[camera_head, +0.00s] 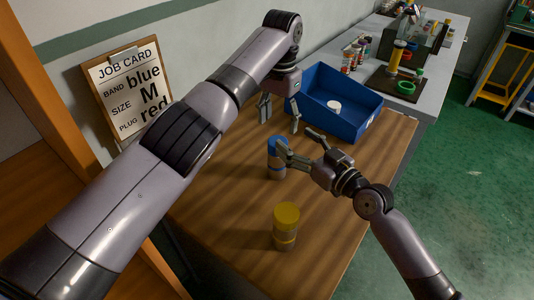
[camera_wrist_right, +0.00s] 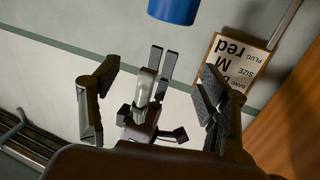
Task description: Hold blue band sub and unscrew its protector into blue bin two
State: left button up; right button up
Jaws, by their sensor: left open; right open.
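The blue-topped sub (camera_head: 276,146) stands upright on the wooden table in the head view; part of its lower body shows below the blue top. The blue top also shows at the upper edge of the right wrist view (camera_wrist_right: 175,9). My right gripper (camera_head: 298,147) is open, with one finger close to the sub's right side; I cannot tell whether it touches. Its spread fingers show in the wrist view (camera_wrist_right: 157,100). My left gripper (camera_head: 280,112) is open and empty above and behind the sub. The blue bin (camera_head: 357,126) holds a white round piece (camera_head: 334,106).
A yellow-topped sub (camera_head: 286,216) stands nearer on the table (camera_head: 222,215). A job card (camera_head: 125,85) on the wall reads band blue, size M, plug red. A grey bench (camera_head: 440,68) behind carries several small jars and a black tray with green rings.

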aim_at(277, 160)
notch_tip(277, 160, down, 8)
jog(key=x, duration=0.7)
jog(key=shift+w+a+r, duration=0.1)
jog(key=shift+a+r, duration=0.1)
jog(key=shift+c, duration=0.5)
grip_shut()
dwell(0.6)
